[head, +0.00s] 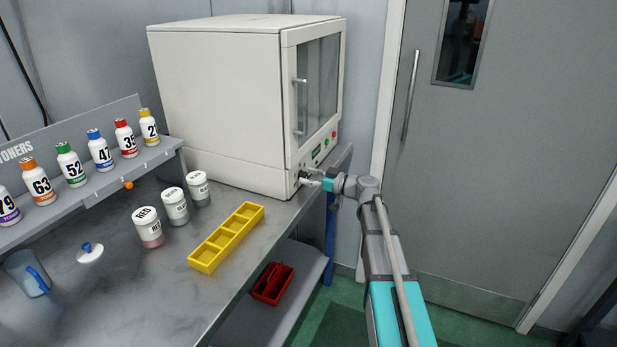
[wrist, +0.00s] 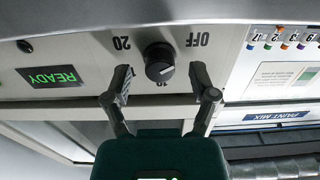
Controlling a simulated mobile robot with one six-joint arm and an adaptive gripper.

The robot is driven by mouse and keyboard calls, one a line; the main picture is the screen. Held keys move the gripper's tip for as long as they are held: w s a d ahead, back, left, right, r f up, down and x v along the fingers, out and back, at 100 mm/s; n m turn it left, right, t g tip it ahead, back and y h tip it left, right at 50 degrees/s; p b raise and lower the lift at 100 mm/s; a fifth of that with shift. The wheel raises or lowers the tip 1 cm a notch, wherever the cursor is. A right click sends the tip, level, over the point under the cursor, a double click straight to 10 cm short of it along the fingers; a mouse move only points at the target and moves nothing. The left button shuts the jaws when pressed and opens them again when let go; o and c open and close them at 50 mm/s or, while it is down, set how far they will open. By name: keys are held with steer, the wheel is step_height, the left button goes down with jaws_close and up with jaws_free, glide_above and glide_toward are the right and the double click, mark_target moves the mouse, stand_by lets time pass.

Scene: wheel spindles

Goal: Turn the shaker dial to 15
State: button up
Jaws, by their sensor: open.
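The shaker is a large off-white cabinet (head: 215,100) with a glass door, standing at the far end of the bench. Its black round dial (wrist: 159,62) shows in the wrist view, which sees the panel upside down. "20" is printed left of the dial and "OFF" right of it; a label below it is partly covered. A small light mark shows at the dial's lower right; its exact setting cannot be told. My gripper (wrist: 162,84) is open, its fingers apart on either side of and just below the dial. In the head view, my gripper (head: 312,182) is at the cabinet's lower front.
A green "READY" display (wrist: 53,76) sits beside the dial. A red caddy (head: 266,292) is on the lower shelf. A grey door (head: 520,160) is at right.

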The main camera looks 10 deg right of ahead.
steer(key=shift+c, duration=0.2)
jaws_close()
